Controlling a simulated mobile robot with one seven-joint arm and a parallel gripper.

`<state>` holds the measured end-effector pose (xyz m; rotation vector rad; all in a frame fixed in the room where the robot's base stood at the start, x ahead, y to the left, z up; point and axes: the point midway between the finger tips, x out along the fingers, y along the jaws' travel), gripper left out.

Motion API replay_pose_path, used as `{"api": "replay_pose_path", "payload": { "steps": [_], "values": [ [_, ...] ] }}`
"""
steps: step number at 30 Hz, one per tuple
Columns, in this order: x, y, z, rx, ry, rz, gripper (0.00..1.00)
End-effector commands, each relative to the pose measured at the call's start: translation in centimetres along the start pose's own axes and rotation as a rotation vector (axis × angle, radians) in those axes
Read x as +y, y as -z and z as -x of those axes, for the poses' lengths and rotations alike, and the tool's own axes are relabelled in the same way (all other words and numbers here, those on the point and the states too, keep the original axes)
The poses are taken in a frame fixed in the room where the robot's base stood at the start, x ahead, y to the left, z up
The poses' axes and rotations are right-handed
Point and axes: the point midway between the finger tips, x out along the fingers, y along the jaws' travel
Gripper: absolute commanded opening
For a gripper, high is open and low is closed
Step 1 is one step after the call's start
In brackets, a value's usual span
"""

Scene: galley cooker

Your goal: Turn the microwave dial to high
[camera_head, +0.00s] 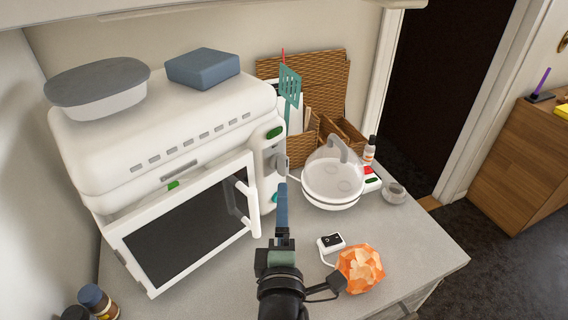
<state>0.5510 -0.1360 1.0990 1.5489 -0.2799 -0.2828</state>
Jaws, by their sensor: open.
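The white microwave (165,135) stands on the counter at the left. Its dark-windowed door (190,235) stands ajar, with a white handle at its right edge. The grey dial (279,161) is on the narrow control panel at the right of the front, below a green patch. The dial is small here, and I cannot read its setting. My gripper (282,190) is open and empty, its blue fingers pointing up the picture just below the dial. They look apart from the dial, but I cannot judge the depth gap. One finger largely hides the other.
A lidded grey dish (100,85) and a blue box (203,68) sit on the microwave. A clear-domed white appliance (333,185) stands right of the panel. An orange faceted lamp (360,268) and a small switch box (331,242) lie near my arm. Jars stand at lower left.

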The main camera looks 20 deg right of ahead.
Motion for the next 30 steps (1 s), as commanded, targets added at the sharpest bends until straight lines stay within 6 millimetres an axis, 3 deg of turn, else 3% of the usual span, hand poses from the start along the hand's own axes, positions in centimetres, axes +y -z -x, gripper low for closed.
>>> {"api": "replay_pose_path", "payload": {
  "steps": [15,21,30],
  "values": [
    [0.3,-0.1,-8.8,-0.001,-0.002,-0.004,0.93],
    [0.1,0.0,-10.6,-0.001,-0.001,-0.004,0.93],
    [0.1,0.0,-11.1,0.0,-0.001,-0.004,0.93]
  ]
}}
